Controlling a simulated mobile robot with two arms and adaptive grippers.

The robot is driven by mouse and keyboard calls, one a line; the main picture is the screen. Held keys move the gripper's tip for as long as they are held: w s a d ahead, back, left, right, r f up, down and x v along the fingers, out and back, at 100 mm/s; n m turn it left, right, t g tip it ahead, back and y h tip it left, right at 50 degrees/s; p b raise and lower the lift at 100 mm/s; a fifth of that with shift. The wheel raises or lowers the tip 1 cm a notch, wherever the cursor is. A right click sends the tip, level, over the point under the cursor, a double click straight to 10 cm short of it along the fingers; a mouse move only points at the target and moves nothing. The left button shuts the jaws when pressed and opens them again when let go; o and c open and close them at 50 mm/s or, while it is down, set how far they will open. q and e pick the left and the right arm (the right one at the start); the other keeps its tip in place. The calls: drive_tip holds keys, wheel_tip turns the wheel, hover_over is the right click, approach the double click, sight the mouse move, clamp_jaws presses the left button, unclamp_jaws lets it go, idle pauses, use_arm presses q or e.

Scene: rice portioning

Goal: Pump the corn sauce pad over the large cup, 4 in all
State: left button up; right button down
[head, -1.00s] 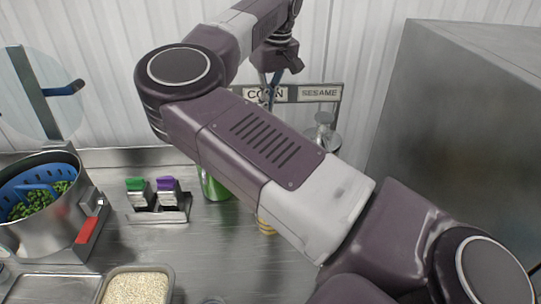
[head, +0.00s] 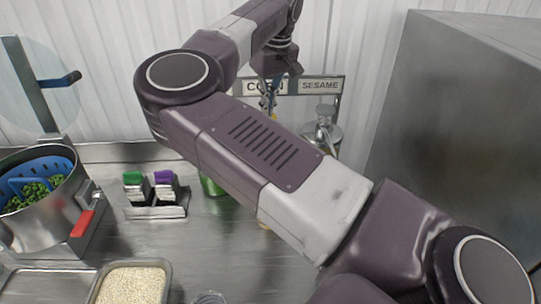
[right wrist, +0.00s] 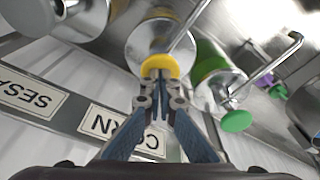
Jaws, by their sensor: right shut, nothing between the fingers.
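The yellow corn sauce pad (right wrist: 160,65) tops a silver pump in the right wrist view, beside the CORN label (right wrist: 118,128). My right gripper (right wrist: 160,76) is shut and empty, with its fingertips at the pad. I cannot tell whether they press on it. In the head view the right gripper (head: 267,100) hangs in front of the CORN sign (head: 265,87), and my arm hides most of the corn pump. A clear cup rim (head: 208,298) shows at the bottom edge; I cannot tell whether it is the large cup. My left gripper is not in view.
The sesame pump (head: 323,125) stands right of the corn pump. A green container (head: 212,186) stands left of it; a green-topped pump (right wrist: 236,120) shows in the wrist view. A pot with a blue basket (head: 35,200), green- and purple-topped holders and a rice tray (head: 132,285) are left.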

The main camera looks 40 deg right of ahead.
drive_tip(key=shift+a+f, duration=0.1)
drive_tip(key=shift+f, duration=0.1)
drive_tip(key=shift+w+p+v, duration=0.2)
drive_tip(key=shift+p+v, duration=0.55)
drive_tip(key=shift+v, duration=0.25)
drive_tip(key=shift+w+p+v, duration=0.2)
drive_tip(key=shift+p+v, duration=0.5)
drive_tip(key=shift+v, duration=0.25)
drive_tip(key=shift+f, duration=0.1)
drive_tip(key=shift+s+b+x, duration=0.2)
drive_tip(key=shift+b+x, duration=0.5)
drive_tip(key=shift+x, duration=0.2)
drive_tip(key=shift+s+b+x, duration=0.2)
drive_tip(key=shift+b+x, duration=0.45)
drive_tip(key=shift+x, duration=0.25)
drive_tip(key=shift+w+p+v, duration=0.2)
drive_tip(key=shift+p+v, duration=0.5)
drive_tip(key=shift+v, duration=0.25)
drive_tip(key=shift+w+p+v, duration=0.2)
drive_tip(key=shift+p+v, duration=0.5)
drive_tip(key=shift+v, duration=0.25)
drive_tip(key=w+p+v, duration=0.1)
drive_tip(key=p+v, duration=0.3)
drive_tip(key=v, duration=0.2)
drive_tip(key=shift+d, duration=0.25)
